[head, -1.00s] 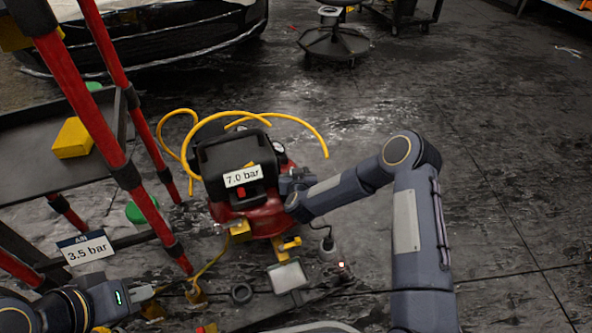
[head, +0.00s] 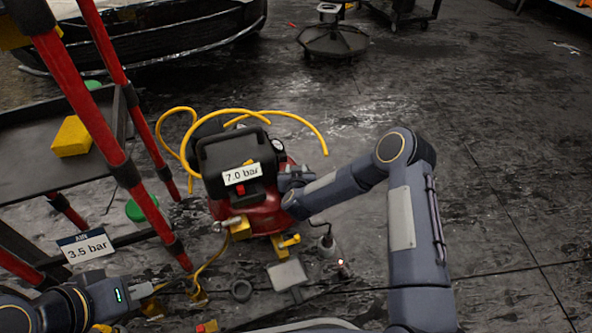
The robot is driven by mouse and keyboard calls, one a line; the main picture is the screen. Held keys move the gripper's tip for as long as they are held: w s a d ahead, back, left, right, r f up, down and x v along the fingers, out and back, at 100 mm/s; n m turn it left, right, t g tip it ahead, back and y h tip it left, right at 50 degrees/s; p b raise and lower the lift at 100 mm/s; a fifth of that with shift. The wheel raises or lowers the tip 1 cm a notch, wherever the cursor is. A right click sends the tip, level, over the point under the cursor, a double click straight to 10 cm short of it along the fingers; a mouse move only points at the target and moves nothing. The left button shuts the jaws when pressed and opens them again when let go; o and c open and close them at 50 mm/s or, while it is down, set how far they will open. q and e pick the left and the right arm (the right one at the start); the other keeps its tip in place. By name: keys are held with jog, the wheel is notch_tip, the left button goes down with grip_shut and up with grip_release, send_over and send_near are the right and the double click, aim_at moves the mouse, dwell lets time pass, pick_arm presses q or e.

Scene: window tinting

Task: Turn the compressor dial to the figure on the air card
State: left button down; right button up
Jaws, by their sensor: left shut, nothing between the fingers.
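The red and black compressor (head: 255,210) stands on the floor at the middle of the head view. Its label (head: 241,174) reads 7.0 bar. A small round gauge or dial (head: 277,158) shows on its right side, too small to read. The air card (head: 86,246) at the left reads 3.5 bar. My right gripper (head: 290,178) is against or close beside the compressor's right side, under the round gauge; its fingers are too small and hidden to judge. My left gripper (head: 146,289) is shut and empty at the lower left, below and right of the card.
A yellow hose (head: 299,117) loops over the compressor. A red-legged stand (head: 103,145) and a dark shelf with a yellow block (head: 71,137) are at the left. A stool (head: 333,40) stands at the back. The floor to the right is mostly clear.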

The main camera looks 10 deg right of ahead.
jog(key=p+v, duration=0.2)
jog(key=v, duration=0.4)
jog(key=shift+s+r+p, duration=0.2)
jog(key=shift+s+p, duration=0.05)
jog(key=shift+p, duration=0.1)
jog(key=shift+s+a+r, duration=0.1)
jog(key=shift+s+r, duration=0.05)
jog(key=shift+s, duration=0.45)
